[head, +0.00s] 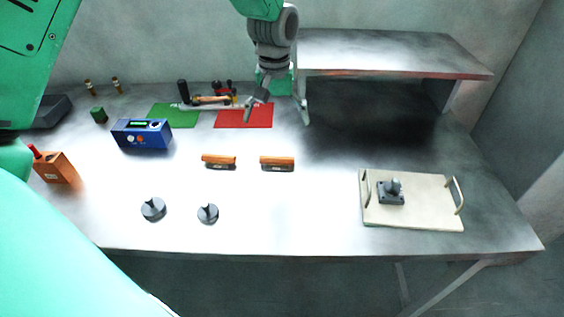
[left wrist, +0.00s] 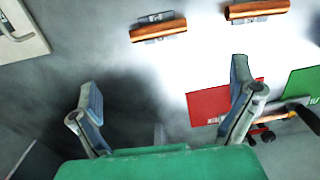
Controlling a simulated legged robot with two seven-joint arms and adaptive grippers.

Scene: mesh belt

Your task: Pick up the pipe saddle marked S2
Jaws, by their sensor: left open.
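Two orange-brown half-round pieces on grey bases look like the pipe saddles. The left one (head: 219,161) and the right one (head: 277,163) lie side by side mid-table in the head view. In the left wrist view, which is turned around, the right one (left wrist: 158,30) is nearer the middle and the left one (left wrist: 257,11) is at the top right. Their marks are too small to read, so I cannot tell which is S2. My left gripper (head: 258,102) is open and empty above the back of the table, also in the wrist view (left wrist: 165,85). My right gripper is out of view.
A cream tray (head: 430,215) with a grey fitting (head: 391,192) is at the right. A raised shelf (head: 390,52) stands behind. Red (head: 244,118) and green (head: 172,115) mats, a blue box (head: 141,133) and two grey knobbed discs (head: 153,209) (head: 207,213) are around. Front centre is clear.

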